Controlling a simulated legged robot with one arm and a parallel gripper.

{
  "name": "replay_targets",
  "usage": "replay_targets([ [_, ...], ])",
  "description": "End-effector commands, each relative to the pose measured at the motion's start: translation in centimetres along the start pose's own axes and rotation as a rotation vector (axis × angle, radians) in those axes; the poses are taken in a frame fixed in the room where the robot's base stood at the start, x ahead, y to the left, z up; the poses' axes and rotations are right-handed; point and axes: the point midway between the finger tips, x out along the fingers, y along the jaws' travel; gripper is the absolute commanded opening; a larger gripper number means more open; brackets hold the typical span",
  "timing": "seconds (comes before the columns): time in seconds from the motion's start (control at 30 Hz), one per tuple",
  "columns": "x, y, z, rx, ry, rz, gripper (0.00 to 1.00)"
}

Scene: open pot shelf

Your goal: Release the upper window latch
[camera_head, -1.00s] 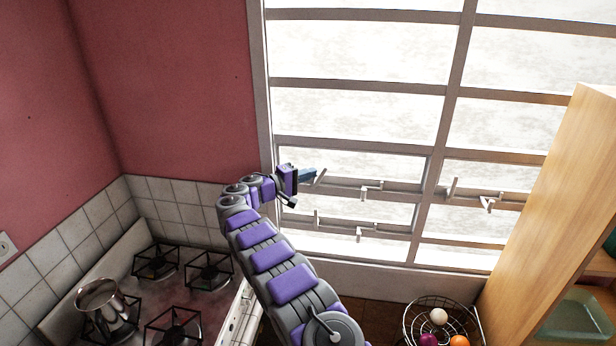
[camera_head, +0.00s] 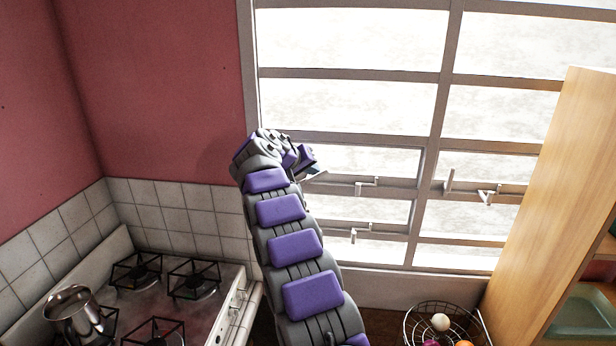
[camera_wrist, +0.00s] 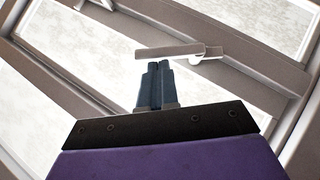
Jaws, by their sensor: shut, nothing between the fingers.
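The upper window latch is a pale lever on the upper rail of the left window column, partly hidden behind my gripper (camera_head: 314,168) in the head view. In the wrist view the latch lever (camera_wrist: 172,50) lies crosswise just beyond my fingertips, with its pivot end at the right by the frame. My gripper (camera_wrist: 158,66) has its two dark blue fingers pressed together, with nothing between them. The tips are right at the lever's near side; I cannot tell whether they touch it. In the head view my wrist hides most of the fingers.
Other pale window fittings are on the upper rail (camera_head: 366,184), the lower rail (camera_head: 355,235) and the right column (camera_head: 488,196). A stove with a metal pot (camera_head: 74,308) stands at left, a wire fruit basket (camera_head: 408,318) at lower right, and a wooden shelf (camera_head: 565,190) at right.

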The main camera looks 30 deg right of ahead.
Motion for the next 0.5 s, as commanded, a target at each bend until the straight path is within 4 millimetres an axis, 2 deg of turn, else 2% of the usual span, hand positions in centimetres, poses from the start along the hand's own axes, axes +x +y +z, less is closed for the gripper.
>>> replay_targets([
  [0.5, 2.2, 1.4, 1.9, 0.334, 0.0, -0.334, 0.0],
])
